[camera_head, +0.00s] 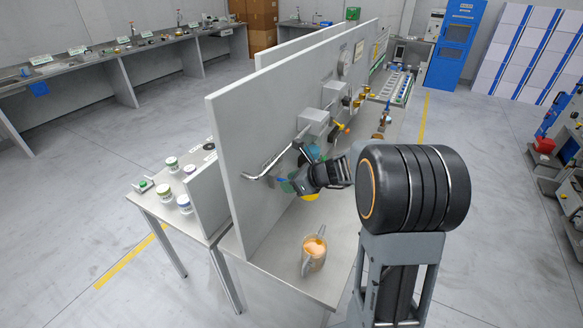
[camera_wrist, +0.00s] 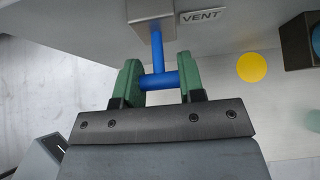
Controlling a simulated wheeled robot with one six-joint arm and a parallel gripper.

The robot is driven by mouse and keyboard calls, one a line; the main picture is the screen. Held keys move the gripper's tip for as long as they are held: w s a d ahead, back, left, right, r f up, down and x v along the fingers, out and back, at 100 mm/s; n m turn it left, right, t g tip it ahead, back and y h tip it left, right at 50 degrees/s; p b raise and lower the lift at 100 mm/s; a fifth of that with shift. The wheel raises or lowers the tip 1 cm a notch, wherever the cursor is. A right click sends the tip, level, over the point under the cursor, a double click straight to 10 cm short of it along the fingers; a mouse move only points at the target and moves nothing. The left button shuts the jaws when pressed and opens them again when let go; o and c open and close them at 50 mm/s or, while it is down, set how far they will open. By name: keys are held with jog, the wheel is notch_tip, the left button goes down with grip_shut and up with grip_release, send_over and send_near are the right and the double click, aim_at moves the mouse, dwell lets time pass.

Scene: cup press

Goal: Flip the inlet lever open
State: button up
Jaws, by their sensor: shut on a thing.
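My gripper (camera_wrist: 160,86) has its two green fingers shut on a blue T-shaped handle (camera_wrist: 157,55) in the wrist view. The handle's crossbar lies between the fingers, and its stem runs up to a grey block on the panel. A label (camera_wrist: 202,15) reading VENT is beside that block. In the head view my gripper (camera_head: 287,186) is at the near end of the upright panel, with a bit of the blue handle (camera_head: 281,180) showing. No label reading inlet is legible. A yellow-handled lever (camera_head: 340,127) shows further along the panel.
The upright grey panel (camera_head: 240,130) stands close beside my gripper. A yellow disc (camera_wrist: 252,67) is to its right. A bent metal pipe (camera_head: 265,168) runs along the panel.

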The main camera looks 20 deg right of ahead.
jog(key=shift+w+a+r+g+h+p, duration=0.15)
jog(key=shift+r+g+h+p, duration=0.6)
jog(key=shift+g+h+p, duration=0.4)
jog(key=o, duration=0.9)
jog(key=shift+o, duration=0.2)
jog(key=b+v, duration=0.1)
jog(key=v, duration=1.2)
jog(key=shift+r, duration=0.35)
